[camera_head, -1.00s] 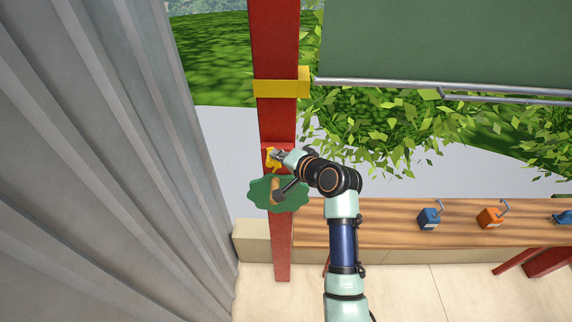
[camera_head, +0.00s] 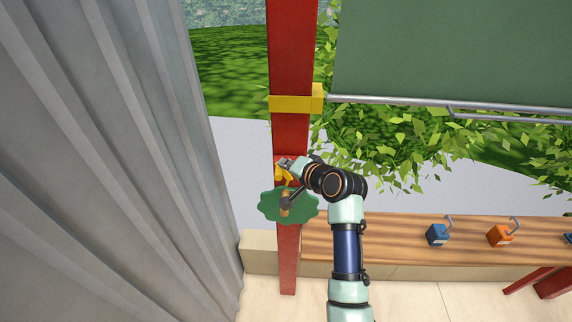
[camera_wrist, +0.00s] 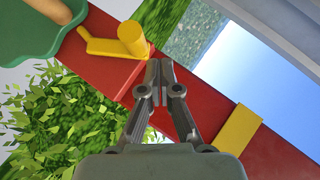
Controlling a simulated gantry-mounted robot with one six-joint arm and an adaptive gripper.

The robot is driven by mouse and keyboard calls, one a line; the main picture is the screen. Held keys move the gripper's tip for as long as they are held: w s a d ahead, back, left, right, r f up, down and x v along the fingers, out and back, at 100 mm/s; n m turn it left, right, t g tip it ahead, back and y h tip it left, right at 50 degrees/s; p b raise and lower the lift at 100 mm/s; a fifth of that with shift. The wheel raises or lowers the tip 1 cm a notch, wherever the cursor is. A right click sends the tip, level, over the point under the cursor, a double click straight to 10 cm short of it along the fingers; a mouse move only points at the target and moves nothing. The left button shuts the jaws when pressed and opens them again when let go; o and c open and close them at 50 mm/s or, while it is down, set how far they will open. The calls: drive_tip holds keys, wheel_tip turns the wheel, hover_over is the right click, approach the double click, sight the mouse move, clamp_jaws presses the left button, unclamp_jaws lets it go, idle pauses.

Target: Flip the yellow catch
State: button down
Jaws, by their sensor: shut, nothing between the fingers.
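The yellow catch (camera_wrist: 108,43) is on the red post, with a thick round knob (camera_wrist: 132,38) at one end and a flat arm. In the head view the catch (camera_head: 281,175) shows partly, just below my gripper (camera_head: 286,163), which hides some of it. In the wrist view my gripper (camera_wrist: 160,64) is shut and empty, its fingertips close beside the knob. I cannot tell whether they touch it.
A green scalloped wheel (camera_head: 303,208) with a wooden handle sits just below the catch. A yellow band (camera_head: 293,104) wraps the red post (camera_head: 291,60) higher up. Grey corrugated sheeting (camera_head: 110,150) stands left. A wooden bench (camera_head: 375,238) with blue and orange blocks runs right.

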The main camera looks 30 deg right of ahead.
drive_tip(key=s+r, duration=0.9)
drive_tip(key=shift+d+r+p, duration=0.35)
drive_tip(key=shift+p, duration=0.05)
drive_tip(key=shift+w, duration=0.1)
drive_tip(key=s+a+f+n, duration=0.3)
drive_tip(key=a+f, duration=0.1)
drive_tip(key=a, duration=0.5)
drive_tip(key=s+a+f+n, duration=0.3)
drive_tip(key=a+f, duration=0.1)
drive_tip(key=a, duration=0.6)
drive_tip(key=s+a+n+h, duration=0.1)
drive_tip(key=s+a+n, duration=0.3)
drive_tip(key=s+a, duration=0.3)
drive_tip(key=s+f, duration=0.1)
drive_tip(key=s, duration=0.2)
drive_tip(key=shift+s+n+h, duration=0.25)
drive_tip(key=shift+n+h, duration=0.15)
drive_tip(key=shift+a, duration=0.1)
